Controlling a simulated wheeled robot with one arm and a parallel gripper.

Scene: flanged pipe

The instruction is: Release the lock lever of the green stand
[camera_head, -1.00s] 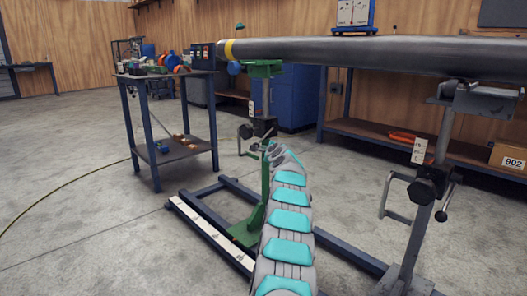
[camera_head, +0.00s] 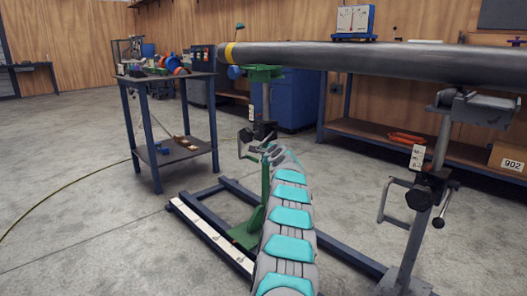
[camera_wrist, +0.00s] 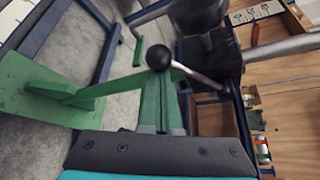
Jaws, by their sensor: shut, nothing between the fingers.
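The green stand (camera_head: 265,190) stands on a dark floor frame under the left end of a steel pipe (camera_head: 350,60). Its dark clamp block (camera_head: 263,131) sits partway up the post. In the wrist view the lock lever (camera_wrist: 200,76) is a thin metal rod ending in a black ball (camera_wrist: 158,57), running right to the dark clamp block. My gripper (camera_wrist: 160,82) is shut and empty, its fingertips close to the ball in the picture. I cannot tell whether they touch it. In the head view my arm hides part of the stand, and the lever is too small to make out.
A grey stand (camera_head: 415,225) with its own clamp and ball lever supports the pipe on the right. A small work table (camera_head: 165,78) with parts stands at left. The floor frame (camera_head: 205,230) lies around the green stand's base. Open floor lies at left.

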